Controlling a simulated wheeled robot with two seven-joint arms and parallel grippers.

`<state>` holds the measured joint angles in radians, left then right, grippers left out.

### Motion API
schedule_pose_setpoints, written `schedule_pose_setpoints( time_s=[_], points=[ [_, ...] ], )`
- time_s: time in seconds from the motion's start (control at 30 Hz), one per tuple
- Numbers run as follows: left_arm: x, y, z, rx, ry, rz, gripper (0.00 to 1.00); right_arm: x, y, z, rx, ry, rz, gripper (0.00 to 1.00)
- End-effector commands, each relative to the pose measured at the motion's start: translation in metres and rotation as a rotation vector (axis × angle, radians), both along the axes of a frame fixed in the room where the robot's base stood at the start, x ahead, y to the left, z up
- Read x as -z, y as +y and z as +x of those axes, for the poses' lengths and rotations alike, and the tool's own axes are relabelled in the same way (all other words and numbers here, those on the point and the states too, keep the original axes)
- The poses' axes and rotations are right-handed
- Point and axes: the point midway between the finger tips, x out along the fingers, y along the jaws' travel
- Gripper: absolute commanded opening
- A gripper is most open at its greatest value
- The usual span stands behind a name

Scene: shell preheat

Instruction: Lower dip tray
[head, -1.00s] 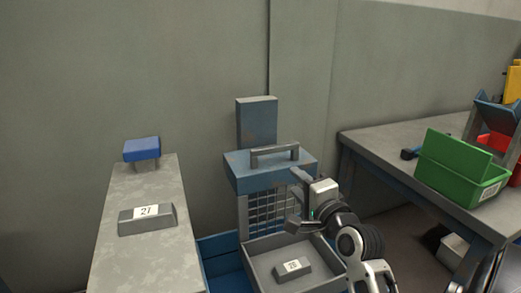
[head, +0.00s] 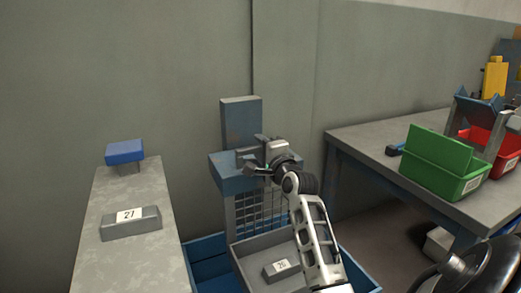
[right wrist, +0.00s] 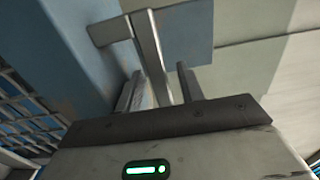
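The grey dip tray (head: 242,257) hangs below a blue block (head: 226,184) with a wire mesh (head: 262,208) under it. A small grey labelled block (head: 281,269) lies in the tray. The grey handle on top of the blue block is mostly hidden by my gripper in the head view; its bar (right wrist: 146,45) shows in the right wrist view. My right gripper (head: 262,157) is at the handle. Its two fingers (right wrist: 159,90) are apart, with the bar between them; contact cannot be told. My left gripper is not in view.
A blue tank (head: 207,259) stands around and below the tray. On the left, a grey bench (head: 121,262) holds a grey block labelled 21 (head: 131,223) and a blue block (head: 125,151). On the right, a table (head: 365,137) carries green (head: 440,162) and red (head: 503,153) bins.

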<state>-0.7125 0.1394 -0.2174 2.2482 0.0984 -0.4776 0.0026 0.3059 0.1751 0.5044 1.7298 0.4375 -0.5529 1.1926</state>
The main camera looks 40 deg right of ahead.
Motion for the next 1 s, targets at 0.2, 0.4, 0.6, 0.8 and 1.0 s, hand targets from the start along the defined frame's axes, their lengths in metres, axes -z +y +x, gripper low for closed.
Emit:
schedule_pose_setpoints(
  time_s=[0.2,0.4,0.6,0.8,1.0],
  points=[
    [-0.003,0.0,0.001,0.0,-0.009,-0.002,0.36,0.0,-0.002,0.005,0.0,0.0,-0.001,0.38],
    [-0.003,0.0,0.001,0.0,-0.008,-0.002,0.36,0.0,-0.002,0.005,0.0,0.0,-0.001,0.24],
    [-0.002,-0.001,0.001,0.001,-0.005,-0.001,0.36,0.0,-0.002,0.005,0.0,0.0,-0.001,0.0],
    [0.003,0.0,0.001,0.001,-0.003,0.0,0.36,0.008,-0.001,0.005,0.0,0.003,0.0,0.0],
    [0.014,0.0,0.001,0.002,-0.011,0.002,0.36,0.041,-0.001,0.004,-0.001,0.01,0.003,0.0]
  ],
)
